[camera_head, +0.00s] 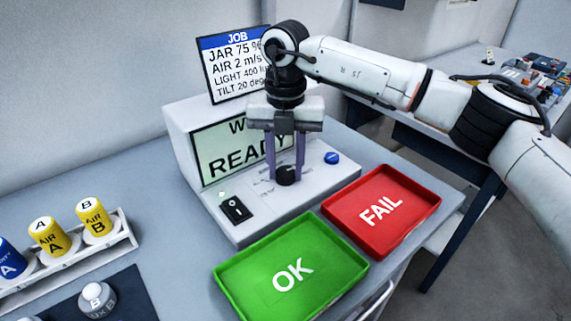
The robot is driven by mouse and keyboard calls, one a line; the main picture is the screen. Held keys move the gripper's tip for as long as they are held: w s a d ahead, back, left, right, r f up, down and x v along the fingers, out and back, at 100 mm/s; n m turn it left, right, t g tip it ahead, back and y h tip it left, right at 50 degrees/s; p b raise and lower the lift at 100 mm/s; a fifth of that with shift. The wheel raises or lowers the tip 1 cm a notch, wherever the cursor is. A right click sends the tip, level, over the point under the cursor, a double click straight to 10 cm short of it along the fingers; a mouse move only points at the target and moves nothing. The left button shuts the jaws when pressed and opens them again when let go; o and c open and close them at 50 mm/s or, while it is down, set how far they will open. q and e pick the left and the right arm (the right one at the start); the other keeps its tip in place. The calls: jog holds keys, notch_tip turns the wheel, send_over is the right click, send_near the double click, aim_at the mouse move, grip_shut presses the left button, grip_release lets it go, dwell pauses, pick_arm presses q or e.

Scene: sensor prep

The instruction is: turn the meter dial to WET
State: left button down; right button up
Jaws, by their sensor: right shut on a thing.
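The meter (232,222) is a white box at the back of the table. Its upright screen (212,157) shows "READY" with a partly hidden line starting with "W" above it. The black dial (288,178) sits on the sloping front panel. My right gripper (286,172) points straight down over the panel, its two fingers around the dial and shut on it. The fingers and arm hide part of the dial's markings and the screen's right side. My left gripper is out of view.
A black rocker switch (236,209) and a blue button (332,158) flank the dial. A green OK tray (335,285) and a red FAIL tray (428,207) lie in front. A job card (228,68) stands behind. A rack (122,242) with labelled sensors is at left.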

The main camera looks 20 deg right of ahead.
aim_at(285, 171)
dwell(0.5)
jog(key=o, duration=1.1)
jog(key=shift+c, duration=0.2)
notch_tip(285, 171, up, 10)
jog(key=shift+r, duration=0.2)
